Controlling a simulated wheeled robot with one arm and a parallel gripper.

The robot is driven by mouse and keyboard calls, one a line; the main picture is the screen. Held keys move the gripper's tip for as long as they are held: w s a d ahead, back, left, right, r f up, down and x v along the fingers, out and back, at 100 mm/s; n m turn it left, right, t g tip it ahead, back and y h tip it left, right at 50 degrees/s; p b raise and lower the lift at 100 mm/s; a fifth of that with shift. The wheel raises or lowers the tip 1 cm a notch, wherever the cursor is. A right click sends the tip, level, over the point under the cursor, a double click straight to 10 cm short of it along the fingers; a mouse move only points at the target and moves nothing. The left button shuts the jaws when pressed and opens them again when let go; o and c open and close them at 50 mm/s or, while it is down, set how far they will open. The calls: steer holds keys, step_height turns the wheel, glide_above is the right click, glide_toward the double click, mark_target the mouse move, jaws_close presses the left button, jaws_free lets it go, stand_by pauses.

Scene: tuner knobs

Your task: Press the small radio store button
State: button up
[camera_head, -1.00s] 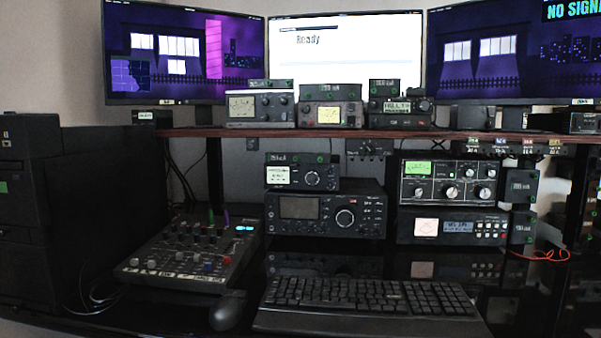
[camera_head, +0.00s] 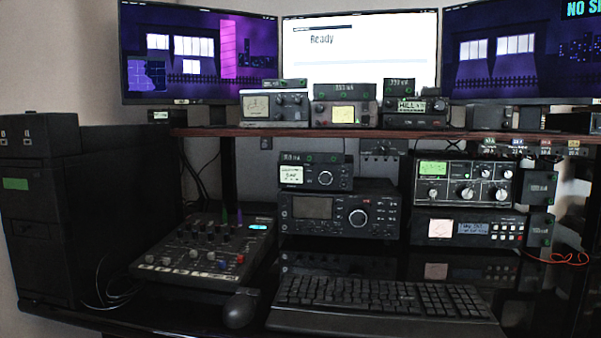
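A small radio (camera_head: 317,176) with a lit pale screen and a round knob sits on top of a larger black radio (camera_head: 340,210) below the shelf. The larger radio has a dark screen and a big round knob. A small dark box with green marks (camera_head: 313,158) rests on top of the small radio. The small radio's individual buttons are too small to tell apart, so I cannot make out the store button. My gripper is not in view.
A keyboard (camera_head: 385,300) and mouse (camera_head: 239,308) lie in front of the radios. A mixer (camera_head: 208,250) stands to the left. More radio units (camera_head: 463,184) stand to the right, with orange cable (camera_head: 570,258) beside them. A wooden shelf (camera_head: 300,132) runs above.

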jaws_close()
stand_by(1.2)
